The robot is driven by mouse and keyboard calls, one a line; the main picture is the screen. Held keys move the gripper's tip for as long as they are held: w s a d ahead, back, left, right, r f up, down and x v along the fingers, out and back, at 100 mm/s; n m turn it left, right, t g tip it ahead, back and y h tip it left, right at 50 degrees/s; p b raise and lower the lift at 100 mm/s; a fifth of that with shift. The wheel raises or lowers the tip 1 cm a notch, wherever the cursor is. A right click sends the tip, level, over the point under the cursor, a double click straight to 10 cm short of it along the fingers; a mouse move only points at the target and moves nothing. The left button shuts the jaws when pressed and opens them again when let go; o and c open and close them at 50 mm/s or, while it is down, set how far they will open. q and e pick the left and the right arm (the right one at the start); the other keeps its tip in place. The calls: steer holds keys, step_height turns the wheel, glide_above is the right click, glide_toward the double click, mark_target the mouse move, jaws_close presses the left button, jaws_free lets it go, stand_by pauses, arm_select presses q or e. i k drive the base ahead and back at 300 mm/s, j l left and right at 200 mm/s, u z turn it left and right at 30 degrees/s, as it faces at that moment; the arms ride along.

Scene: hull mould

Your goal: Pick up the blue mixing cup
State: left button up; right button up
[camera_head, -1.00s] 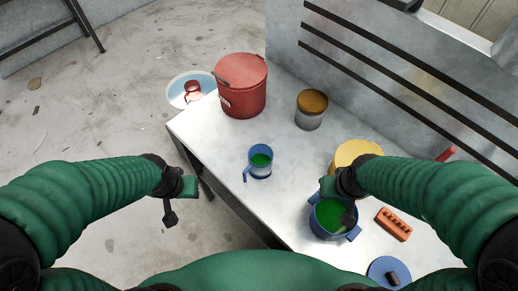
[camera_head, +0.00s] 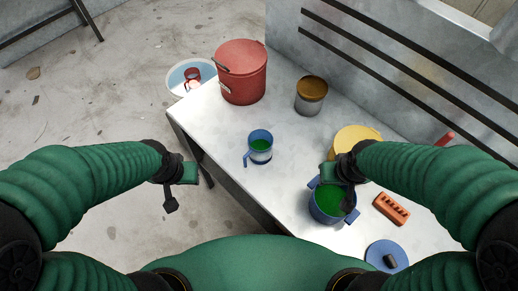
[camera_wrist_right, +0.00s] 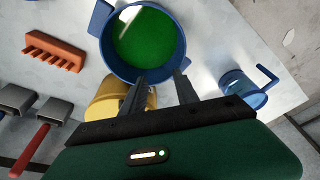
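The blue mixing cup (camera_head: 260,150) stands upright on the pale table, with green liquid inside and its handle toward the left. It also shows at the right of the right wrist view (camera_wrist_right: 243,90). My left gripper (camera_head: 171,205) hangs left of the cup, beyond the table edge, apart from it and with nothing visible in it. Its fingers are too small to separate. My right gripper (camera_wrist_right: 161,75) is open and empty, its two fingers apart, over the near side of the blue two-handled pot (camera_wrist_right: 112,62). The cup lies well to the left of it in the head view.
A red bucket (camera_head: 242,75) and a brown-topped tin (camera_head: 311,98) stand behind the cup. A yellow container (camera_head: 358,135), an orange-red slotted block (camera_head: 392,208) and a blue lid (camera_head: 387,256) lie on the right. The table around the cup is clear.

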mark_target(260, 141)
steer(key=k, duration=0.55)
steer(key=k+l+u, duration=0.15)
steer(key=k, duration=0.2)
steer(key=k+l+u, duration=0.1)
steer(key=k, duration=0.25)
